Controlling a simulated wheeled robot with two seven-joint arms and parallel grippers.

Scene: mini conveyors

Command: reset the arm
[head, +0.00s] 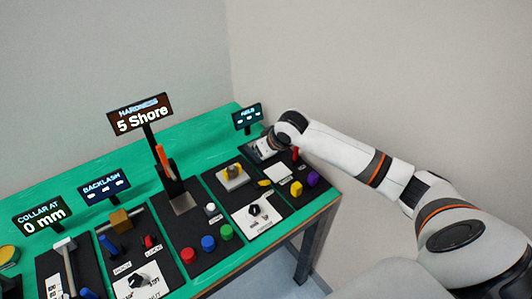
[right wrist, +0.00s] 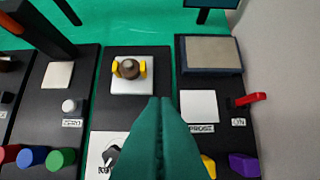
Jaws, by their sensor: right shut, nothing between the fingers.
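My right arm comes in from the right in the head view and reaches over the far right end of the green bench (head: 195,130). Its gripper is hidden behind the wrist there. In the right wrist view my right gripper (right wrist: 160,102) shows as dark green fingers, closed together and empty. It hovers above the black panels, between a white plate with a brown knob and yellow pieces (right wrist: 130,69) and a panel with a blank white square (right wrist: 199,106). My left gripper is in neither view.
Signs on posts stand along the bench, including "5 Shore" (head: 141,114) and "0 mm" (head: 42,216). A red lever (right wrist: 250,99), a purple block (right wrist: 244,165) and red, blue and green buttons (head: 208,243) stand on the panels. A wall is close on the right.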

